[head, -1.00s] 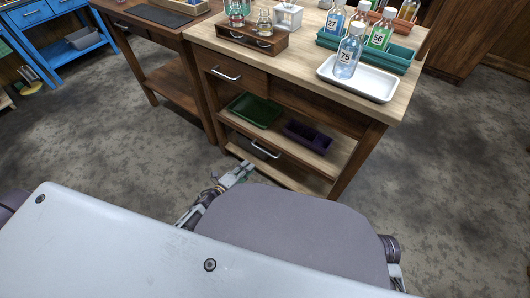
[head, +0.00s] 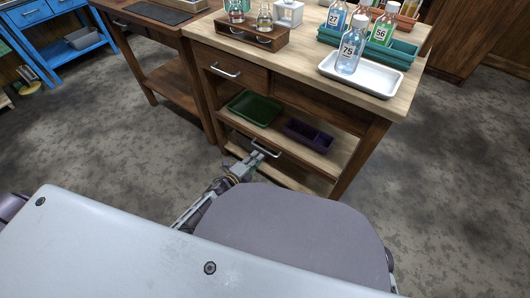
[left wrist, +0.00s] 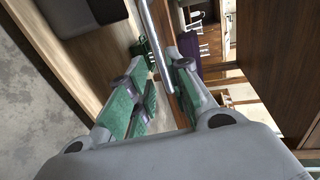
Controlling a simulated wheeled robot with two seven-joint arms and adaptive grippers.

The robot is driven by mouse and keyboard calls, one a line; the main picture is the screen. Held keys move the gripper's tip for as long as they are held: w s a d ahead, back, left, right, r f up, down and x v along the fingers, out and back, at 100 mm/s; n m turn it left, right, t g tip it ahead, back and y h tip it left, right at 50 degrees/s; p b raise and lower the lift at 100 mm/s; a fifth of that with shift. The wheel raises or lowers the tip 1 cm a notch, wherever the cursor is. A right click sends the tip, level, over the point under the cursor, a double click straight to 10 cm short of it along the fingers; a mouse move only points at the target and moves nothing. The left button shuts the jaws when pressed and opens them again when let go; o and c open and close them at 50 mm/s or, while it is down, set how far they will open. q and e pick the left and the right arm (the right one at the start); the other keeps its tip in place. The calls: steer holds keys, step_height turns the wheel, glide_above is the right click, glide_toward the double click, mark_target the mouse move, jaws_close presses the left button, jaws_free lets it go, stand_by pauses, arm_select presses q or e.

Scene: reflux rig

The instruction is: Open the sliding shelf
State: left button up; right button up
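The sliding shelf (head: 300,165) is a wooden board with a dark front under the drawer of the wooden workbench. Its silver bar handle (head: 265,149) is on the front, and it also shows in the left wrist view (left wrist: 155,35). My left gripper (head: 257,156) is at this handle, in front of the shelf. In the left wrist view its green-padded fingers (left wrist: 160,75) are apart, and the handle bar runs into the gap between them. I cannot tell whether either finger touches the bar. My right gripper is out of view.
A green tray (head: 254,107) and a purple divided bin (head: 308,135) sit on the shelf. Above is a closed drawer (head: 232,75). The benchtop holds bottles, a white tray (head: 362,80) and a wooden rack (head: 237,33). Floor right of the bench is clear.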

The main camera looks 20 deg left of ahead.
mark_target(265, 150)
arm_select(q)
steer(key=b+x, duration=0.2)
steer(key=x, duration=0.5)
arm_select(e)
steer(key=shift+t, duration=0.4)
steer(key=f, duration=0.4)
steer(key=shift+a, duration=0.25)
arm_select(q)
steer(key=shift+w, duration=0.1)
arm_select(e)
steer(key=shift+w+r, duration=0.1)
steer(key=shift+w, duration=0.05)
arm_select(q)
jaws_close()
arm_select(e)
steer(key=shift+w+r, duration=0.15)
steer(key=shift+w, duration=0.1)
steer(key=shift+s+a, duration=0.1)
